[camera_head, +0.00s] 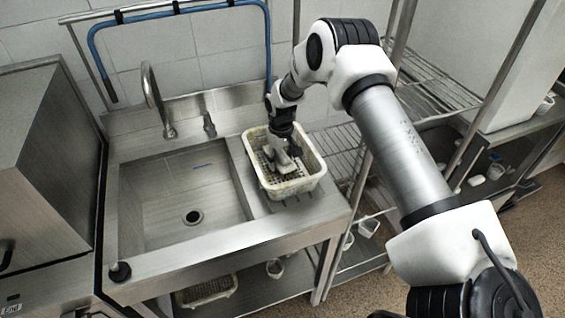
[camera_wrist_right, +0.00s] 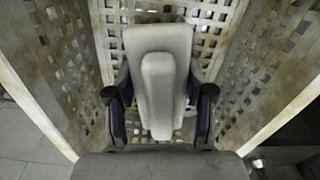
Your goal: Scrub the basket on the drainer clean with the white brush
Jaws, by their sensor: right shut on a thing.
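The white perforated basket (camera_head: 312,178) stands on the drainer (camera_head: 262,208) to the right of the sink. Brownish dirt shows on its walls and floor. My right gripper (camera_head: 281,146) reaches down inside the basket. It is shut on the white brush (camera_head: 284,162), whose pale handle and block lie low in the basket. In the right wrist view the brush (camera_wrist_right: 160,88) sits between the two fingers (camera_wrist_right: 160,112), with the stained perforated basket walls (camera_wrist_right: 62,50) around it. The bristles are hidden, so contact with the basket floor cannot be told. My left gripper is not in view.
The empty sink basin (camera_head: 165,205) with its drain and tap (camera_head: 152,95) lies to the left. A blue hose (camera_head: 180,12) runs along the back wall. A wire rack (camera_head: 345,150) stands close on the right. Another basket (camera_head: 207,291) is on the shelf below.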

